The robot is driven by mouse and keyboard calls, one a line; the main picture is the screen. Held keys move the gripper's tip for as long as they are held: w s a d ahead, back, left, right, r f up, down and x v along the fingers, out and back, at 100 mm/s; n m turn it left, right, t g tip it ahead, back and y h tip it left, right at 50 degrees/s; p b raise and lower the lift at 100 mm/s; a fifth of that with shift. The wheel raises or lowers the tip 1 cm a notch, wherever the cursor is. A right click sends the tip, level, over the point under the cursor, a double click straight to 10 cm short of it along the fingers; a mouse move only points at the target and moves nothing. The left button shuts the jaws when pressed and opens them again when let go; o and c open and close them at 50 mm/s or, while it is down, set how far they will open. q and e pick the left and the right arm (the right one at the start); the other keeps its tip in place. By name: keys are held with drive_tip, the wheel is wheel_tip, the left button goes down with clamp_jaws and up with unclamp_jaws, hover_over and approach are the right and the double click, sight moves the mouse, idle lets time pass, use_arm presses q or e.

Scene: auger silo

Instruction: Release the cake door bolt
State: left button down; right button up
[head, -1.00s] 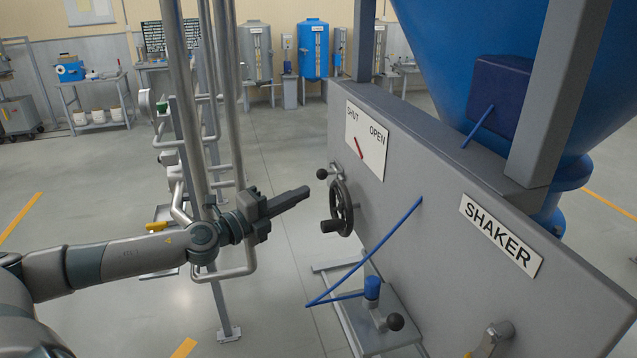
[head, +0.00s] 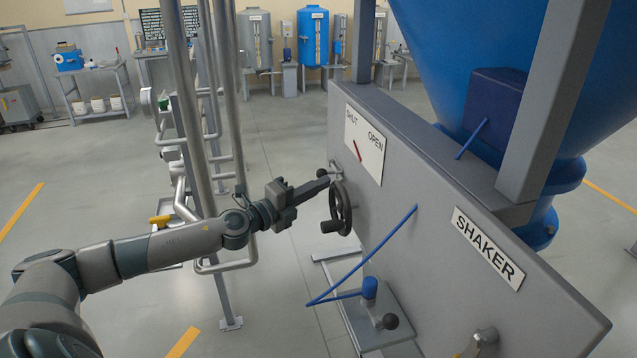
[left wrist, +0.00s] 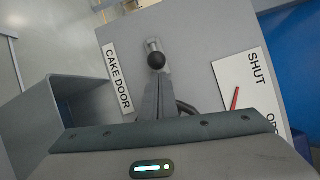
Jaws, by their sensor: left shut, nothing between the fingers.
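The bolt's black ball knob (left wrist: 156,61) sits on a short metal stem beside the CAKE DOOR label (left wrist: 118,78) in the left wrist view. In the head view the knob (head: 322,173) shows at the left end of the grey panel (head: 400,215). My left gripper (head: 324,182) is shut and empty. Its fingertips are right at the knob; I cannot tell whether they touch it. In the left wrist view the closed fingers (left wrist: 157,80) point up at the knob and cover what lies behind them. My right gripper is not in view.
A dark handwheel (head: 341,206) is just right of my left fingertips. A SHUT/OPEN dial plate (head: 366,145) with a red pointer is above it. Vertical steel pipes (head: 190,100) stand left of the gripper.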

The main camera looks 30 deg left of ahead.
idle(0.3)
use_arm(q)
drive_tip(key=w+a+b, duration=0.2)
drive_tip(key=shift+w+a+r, duration=0.1)
drive_tip(key=shift+w+a, duration=0.1)
drive_tip(key=shift+a, duration=0.15)
drive_tip(key=shift+a, duration=0.1)
